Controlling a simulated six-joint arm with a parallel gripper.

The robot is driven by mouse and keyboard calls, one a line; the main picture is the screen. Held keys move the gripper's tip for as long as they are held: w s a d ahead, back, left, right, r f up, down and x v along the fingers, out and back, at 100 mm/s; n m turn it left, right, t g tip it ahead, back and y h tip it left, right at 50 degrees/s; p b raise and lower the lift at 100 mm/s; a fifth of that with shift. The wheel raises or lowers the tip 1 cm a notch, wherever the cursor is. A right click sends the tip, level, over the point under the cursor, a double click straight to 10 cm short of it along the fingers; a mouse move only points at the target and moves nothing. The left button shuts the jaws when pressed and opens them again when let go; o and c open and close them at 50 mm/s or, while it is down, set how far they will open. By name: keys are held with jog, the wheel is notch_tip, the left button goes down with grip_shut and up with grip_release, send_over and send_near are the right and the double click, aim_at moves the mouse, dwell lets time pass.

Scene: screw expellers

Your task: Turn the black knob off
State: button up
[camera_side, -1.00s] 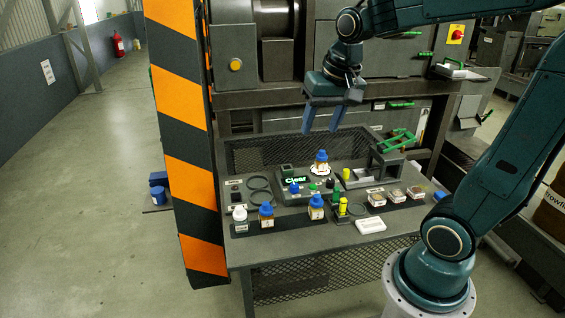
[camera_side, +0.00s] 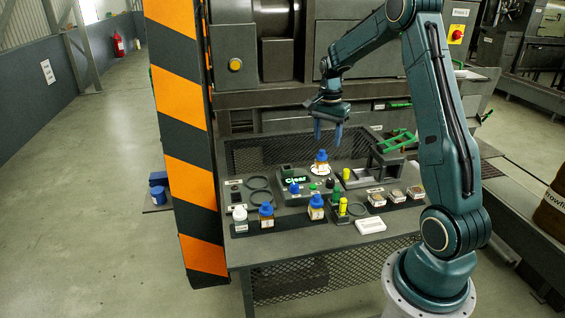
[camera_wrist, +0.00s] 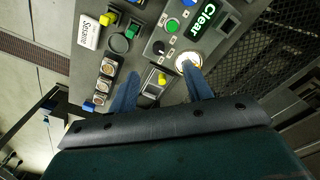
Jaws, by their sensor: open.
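The black knob (camera_side: 330,183) is on the control panel (camera_side: 300,198) on the bench, just right of a green button. In the wrist view the black knob (camera_wrist: 158,47) shows with a light pointer mark, below the green button (camera_wrist: 172,25) and beyond the gap between my fingers. My gripper (camera_side: 327,144) is open and empty, fingers pointing down, above and behind the panel in the side view. In the wrist view my gripper (camera_wrist: 159,72) has its two blue fingers spread apart. It touches nothing visible. The exact knob angle is hard to read.
The lit display (camera_side: 295,180) reads "Clear".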

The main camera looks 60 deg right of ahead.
aim_at(331, 180)
jog(key=shift+m+g, duration=0.3)
jog(key=shift+m, duration=0.5)
jog(key=d+f, duration=0.3)
jog(key=shift+s+d+f, duration=0.2)
jog(key=shift+s+f, duration=0.05)
jog(key=shift+s, duration=0.1)
jog(key=shift+f, duration=0.1)
jog(key=f, duration=1.3)
jog(key=shift+s+a+f, duration=0.1)
jog(key=shift+s+f, duration=0.2)
jog(key=c, duration=1)
